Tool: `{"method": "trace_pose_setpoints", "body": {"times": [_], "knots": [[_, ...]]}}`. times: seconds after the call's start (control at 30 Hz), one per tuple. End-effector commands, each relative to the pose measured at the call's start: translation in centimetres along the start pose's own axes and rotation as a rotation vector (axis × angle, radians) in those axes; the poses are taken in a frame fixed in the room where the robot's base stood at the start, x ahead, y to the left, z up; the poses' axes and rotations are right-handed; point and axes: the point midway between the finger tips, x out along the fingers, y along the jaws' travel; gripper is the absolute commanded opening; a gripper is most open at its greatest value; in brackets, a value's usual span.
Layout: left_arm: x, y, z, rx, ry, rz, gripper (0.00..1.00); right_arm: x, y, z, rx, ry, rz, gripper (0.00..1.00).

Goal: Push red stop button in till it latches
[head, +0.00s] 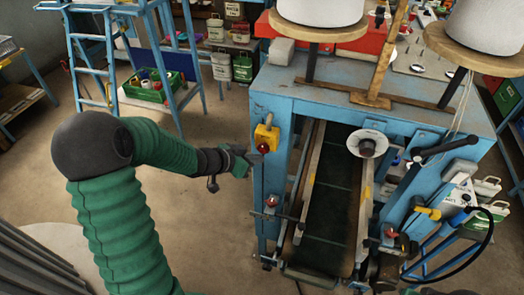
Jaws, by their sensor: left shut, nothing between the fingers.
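The red stop button (262,147) sits on a yellow box (267,134) at the left front corner post of the blue machine (280,98). My left gripper (250,160) is shut and empty, with its tips just left of the button and slightly below it. The tips look very close to the button; I cannot tell whether they touch. How far in the button sits is too small to see. My right gripper cannot be made out in the head view.
A dark conveyor belt (331,205) runs down the machine's middle between metal rails. A lower red knob (271,202) is on the same post. A blue ladder (93,60) and a green crate (150,90) stand at the back left. The floor around my left forearm is clear.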

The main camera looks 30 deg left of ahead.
Motion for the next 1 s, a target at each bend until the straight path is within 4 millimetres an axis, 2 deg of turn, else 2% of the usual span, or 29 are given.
{"method": "trace_pose_setpoints", "body": {"times": [1.0], "knots": [[0.41, -0.3, -0.52, 0.0, 0.0, 0.0, 0.0, -0.86, 0.0, -0.2, 0.0, 0.0, 0.0, 0.36]]}}
